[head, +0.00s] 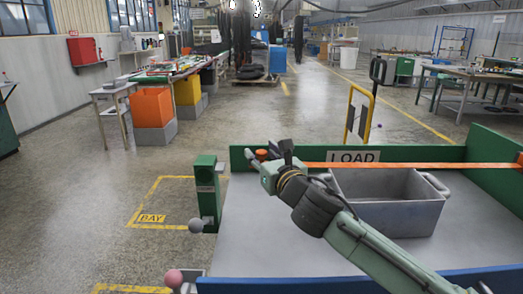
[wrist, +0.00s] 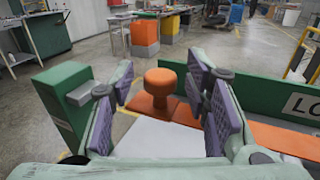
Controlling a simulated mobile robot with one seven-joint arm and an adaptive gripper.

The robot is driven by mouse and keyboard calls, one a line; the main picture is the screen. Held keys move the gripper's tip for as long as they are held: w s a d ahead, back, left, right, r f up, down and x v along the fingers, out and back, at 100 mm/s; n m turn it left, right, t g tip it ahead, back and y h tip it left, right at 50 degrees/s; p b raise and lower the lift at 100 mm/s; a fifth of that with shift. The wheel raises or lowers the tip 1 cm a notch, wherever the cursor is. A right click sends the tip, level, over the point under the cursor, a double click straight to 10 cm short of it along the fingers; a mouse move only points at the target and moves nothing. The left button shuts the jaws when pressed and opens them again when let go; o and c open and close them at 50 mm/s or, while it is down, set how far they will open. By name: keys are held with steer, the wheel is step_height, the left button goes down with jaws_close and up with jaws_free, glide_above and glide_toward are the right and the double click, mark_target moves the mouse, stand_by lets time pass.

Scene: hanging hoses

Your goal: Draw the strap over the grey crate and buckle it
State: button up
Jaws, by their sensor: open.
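The grey crate (head: 388,218) stands open on the grey bed, behind my arm in the head view. The orange strap (head: 420,165) runs from the right side along the far green wall, past the crate's far rim. Its end carries an orange knob (wrist: 164,82), upright on an orange base, which also shows in the head view (head: 262,155). My gripper (head: 268,160) is open, its purple-padded fingers on either side of the knob in the wrist view; contact is not clear. A green post with a grey block (wrist: 66,108), possibly the buckle, stands left of the gripper, also in the head view (head: 207,192).
Green walls (head: 497,160) edge the bed at the back and right, with a blue edge (head: 380,284) in front. A LOAD sign (head: 353,156) is on the far wall.

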steer(key=shift+w+a, duration=0.2)
steer(key=shift+w, duration=0.2)
steer(key=shift+c, duration=0.2)
jaws_close()
stand_by(0.5)
